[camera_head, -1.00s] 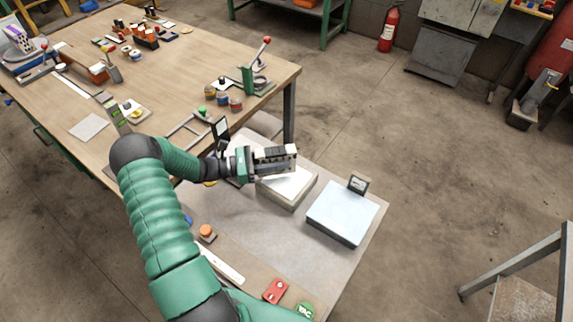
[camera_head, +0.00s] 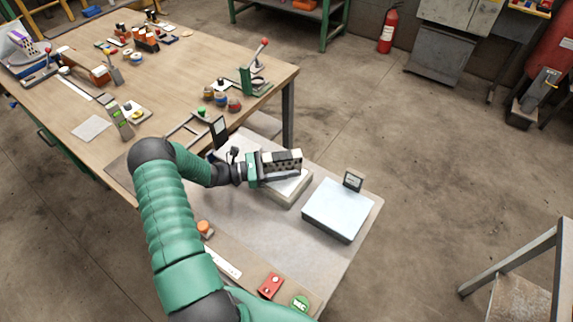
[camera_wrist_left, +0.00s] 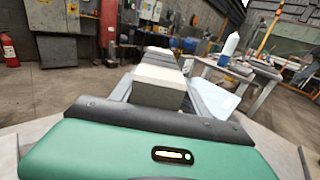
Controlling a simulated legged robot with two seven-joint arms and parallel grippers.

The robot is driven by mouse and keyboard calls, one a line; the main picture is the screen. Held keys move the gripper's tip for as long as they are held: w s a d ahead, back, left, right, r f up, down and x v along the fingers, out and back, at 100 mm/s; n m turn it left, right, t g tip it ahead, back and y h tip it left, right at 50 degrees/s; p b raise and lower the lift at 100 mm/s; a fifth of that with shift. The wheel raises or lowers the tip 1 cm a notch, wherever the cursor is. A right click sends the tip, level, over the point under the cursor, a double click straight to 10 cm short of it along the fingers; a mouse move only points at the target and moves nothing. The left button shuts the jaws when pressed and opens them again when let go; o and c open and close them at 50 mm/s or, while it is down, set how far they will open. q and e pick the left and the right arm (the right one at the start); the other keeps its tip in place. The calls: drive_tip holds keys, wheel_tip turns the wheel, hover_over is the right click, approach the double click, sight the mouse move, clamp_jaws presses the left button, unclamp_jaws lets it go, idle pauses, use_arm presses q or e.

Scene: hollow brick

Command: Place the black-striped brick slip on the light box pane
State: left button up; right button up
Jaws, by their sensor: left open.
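My left gripper (camera_head: 279,167) is over the white-topped box on the near bench, with its fingers pointing right. A pale block with dark markings (camera_head: 293,157), seemingly the black-striped brick slip, is at the fingers. In the left wrist view a cream-topped block (camera_wrist_left: 157,88) lies between the two spread fingers; whether they touch it I cannot tell. The light box pane (camera_head: 340,205) is the pale blue square to the right of the gripper, bare on top. It also shows in the left wrist view (camera_wrist_left: 217,98). My right gripper is not in view.
The white-topped box (camera_head: 291,190) is under the gripper. A small dark display (camera_head: 353,181) stands at the light box's back edge. A red switch box (camera_head: 271,285) and an orange knob (camera_head: 205,228) are near the front. Tools crowd the wooden table (camera_head: 180,85).

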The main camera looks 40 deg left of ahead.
use_arm(q)
drive_tip(key=shift+s+a, duration=0.1)
drive_tip(key=shift+s, duration=0.05)
drive_tip(key=b+v, duration=0.1)
drive_tip(key=v, duration=1)
drive_tip(key=shift+s+a+b, duration=0.3)
